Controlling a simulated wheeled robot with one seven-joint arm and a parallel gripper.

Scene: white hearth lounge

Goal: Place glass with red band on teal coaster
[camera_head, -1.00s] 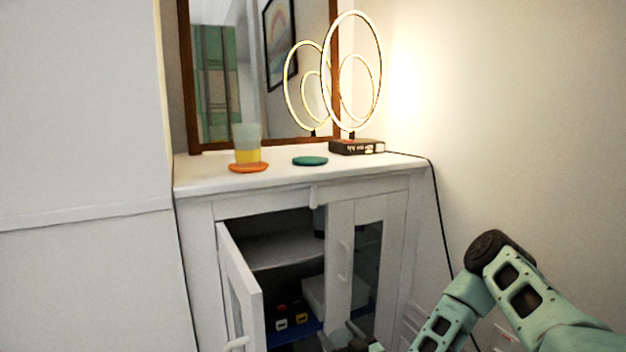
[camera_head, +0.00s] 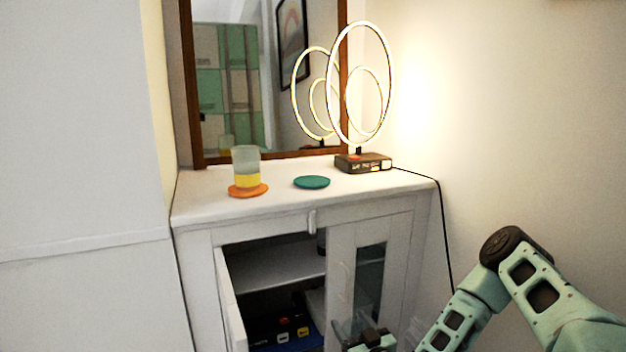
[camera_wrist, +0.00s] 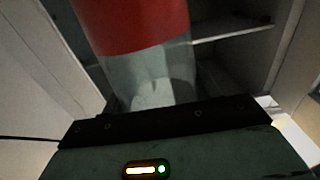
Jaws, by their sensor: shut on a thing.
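The glass with a red band (camera_wrist: 135,25) fills the upper middle of the wrist view, clear below the wide red band. My gripper (camera_wrist: 165,120) is shut on it. In the head view my gripper (camera_head: 368,338) is at the bottom edge, in front of the cabinet's right door and below its top; the glass is hard to make out there. The teal coaster (camera_head: 311,182) lies flat and empty on the white cabinet top. To its left, an orange coaster (camera_head: 236,192) bears a glass with a yellow band (camera_head: 246,168).
A ring lamp (camera_head: 363,163) stands behind and right of the teal coaster, its cable running off right. A mirror (camera_head: 230,85) is at the back. The cabinet's left door (camera_head: 231,300) is open, showing a shelf and dark boxes (camera_head: 283,332). The front right of the top is clear.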

